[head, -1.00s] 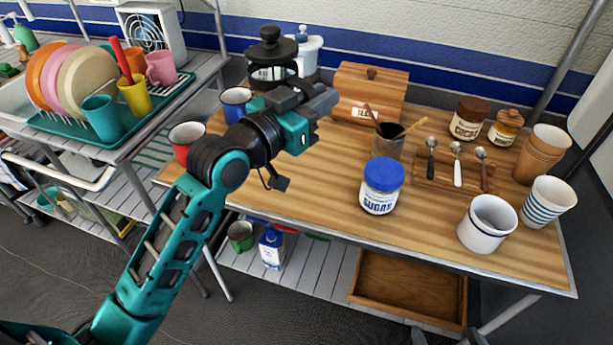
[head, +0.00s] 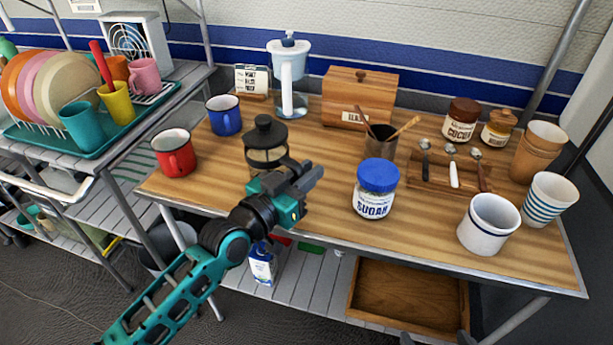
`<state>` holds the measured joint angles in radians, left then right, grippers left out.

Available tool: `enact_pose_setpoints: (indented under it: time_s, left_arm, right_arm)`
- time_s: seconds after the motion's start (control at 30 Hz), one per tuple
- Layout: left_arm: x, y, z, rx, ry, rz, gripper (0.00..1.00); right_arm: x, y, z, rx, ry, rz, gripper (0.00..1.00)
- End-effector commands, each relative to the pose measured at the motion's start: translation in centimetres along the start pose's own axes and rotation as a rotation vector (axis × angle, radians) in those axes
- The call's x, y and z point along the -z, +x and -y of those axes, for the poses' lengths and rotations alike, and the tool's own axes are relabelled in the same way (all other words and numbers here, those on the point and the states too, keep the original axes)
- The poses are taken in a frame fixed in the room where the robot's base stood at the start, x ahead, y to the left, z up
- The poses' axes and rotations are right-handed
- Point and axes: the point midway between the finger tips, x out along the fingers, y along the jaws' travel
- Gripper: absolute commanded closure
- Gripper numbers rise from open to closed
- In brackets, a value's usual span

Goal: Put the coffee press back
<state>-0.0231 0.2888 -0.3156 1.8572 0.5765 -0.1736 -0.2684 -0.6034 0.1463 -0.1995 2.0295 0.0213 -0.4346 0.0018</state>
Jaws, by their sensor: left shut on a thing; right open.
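The coffee press (head: 266,140), glass with a black lid, knob and handle, stands upright over the left part of the wooden table top (head: 330,240). My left gripper (head: 284,180) is at its near side, shut on it around the handle area. My wrist hides the press's lower part and the fingertips. I cannot tell whether its base touches the table. My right gripper is not in view.
A red mug (head: 174,154) and blue mug (head: 224,116) stand left of the press. A water filter jug (head: 290,75) and card stand (head: 252,82) are behind, the tea box (head: 359,97) back right, the sugar jar (head: 375,190) right. Table is clear between press and sugar jar.

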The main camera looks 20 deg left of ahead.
Motion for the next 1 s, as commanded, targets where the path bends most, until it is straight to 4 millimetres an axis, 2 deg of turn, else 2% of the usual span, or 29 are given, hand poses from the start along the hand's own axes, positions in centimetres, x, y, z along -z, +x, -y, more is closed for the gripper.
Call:
enact_pose_setpoints:
  time_s: [0.1,0.33,0.37,0.63,0.93,1.0]
  left_arm:
    - [0.29,0.03,0.0,0.0,0.003,-0.006,1.0]
    - [-0.08,0.03,0.0,0.0,0.004,-0.005,1.0]
    - [-0.3,0.01,-0.02,-0.001,0.001,0.0,0.82]
    - [-0.21,0.01,-0.03,-0.001,0.0,0.0,0.57]
    - [0.32,0.0,-0.04,0.0,-0.001,-0.001,0.57]
    - [0.0,-0.74,-0.02,0.0,0.0,0.002,0.57]
  right_arm:
    - [0.56,-0.05,0.06,0.003,-0.003,-0.01,0.0]
    - [0.36,0.11,-0.04,0.003,-0.008,-0.009,0.0]
    - [0.36,0.11,-0.04,0.003,-0.008,-0.009,0.0]
    - [0.23,0.1,-0.06,0.003,-0.008,-0.004,0.0]
    - [0.32,-0.11,-0.09,0.001,-0.006,-0.002,0.0]
    - [0.16,-0.11,-0.11,0.0,-0.004,-0.002,0.0]
